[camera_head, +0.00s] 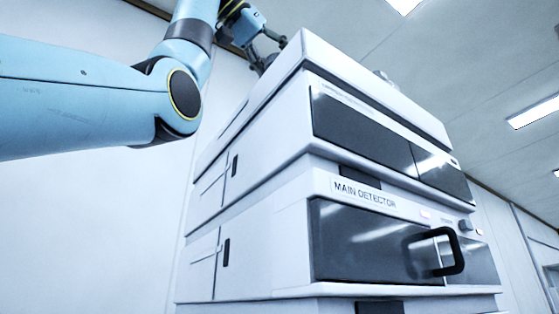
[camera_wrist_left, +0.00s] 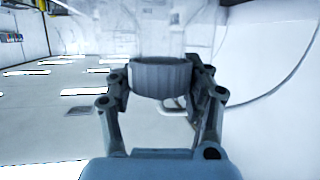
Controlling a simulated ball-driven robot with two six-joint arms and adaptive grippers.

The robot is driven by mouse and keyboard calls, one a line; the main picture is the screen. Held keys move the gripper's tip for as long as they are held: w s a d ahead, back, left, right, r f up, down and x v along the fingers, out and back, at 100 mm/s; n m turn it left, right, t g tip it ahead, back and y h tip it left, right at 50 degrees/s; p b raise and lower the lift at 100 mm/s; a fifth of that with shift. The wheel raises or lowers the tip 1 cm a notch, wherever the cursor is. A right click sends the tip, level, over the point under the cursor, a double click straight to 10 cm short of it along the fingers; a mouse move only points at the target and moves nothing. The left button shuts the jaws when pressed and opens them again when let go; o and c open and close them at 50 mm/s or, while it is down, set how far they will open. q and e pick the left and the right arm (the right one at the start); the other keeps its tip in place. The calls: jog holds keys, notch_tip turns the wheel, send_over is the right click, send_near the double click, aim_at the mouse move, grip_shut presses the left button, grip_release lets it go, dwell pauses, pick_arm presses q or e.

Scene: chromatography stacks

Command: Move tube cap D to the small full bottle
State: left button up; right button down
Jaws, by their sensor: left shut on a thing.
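My left gripper (camera_head: 268,55) is at the upper left edge of the tall instrument stack in the head view, partly hidden behind its top unit. In the left wrist view the same gripper (camera_wrist_left: 160,82) is shut on a grey ribbed cap (camera_wrist_left: 160,77), one finger on each side. A clear, see-through vessel (camera_wrist_left: 161,35) adjoins the cap above it in the picture; I cannot tell whether the two are joined. No letter is readable on the cap. I cannot make out a small full bottle. My right gripper is not in view.
The white stack (camera_head: 262,150) fills the middle of the head view; a lower unit is labelled MAIN DETECTOR (camera_head: 364,193), with a black handle (camera_head: 457,252) jutting out. A small, unclear object (camera_head: 381,75) stands on top of the stack. A dark cable (camera_wrist_left: 268,104) curves at right in the wrist view.

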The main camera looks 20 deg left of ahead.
pick_arm(q)
jog(key=shift+f+b, duration=0.3)
jog(key=shift+f, duration=0.1)
jog(key=shift+f, duration=0.15)
jog(key=shift+f+b, duration=0.35)
jog(key=shift+b, duration=0.1)
jog(key=o, duration=1.7)
jog(key=shift+r, duration=0.1)
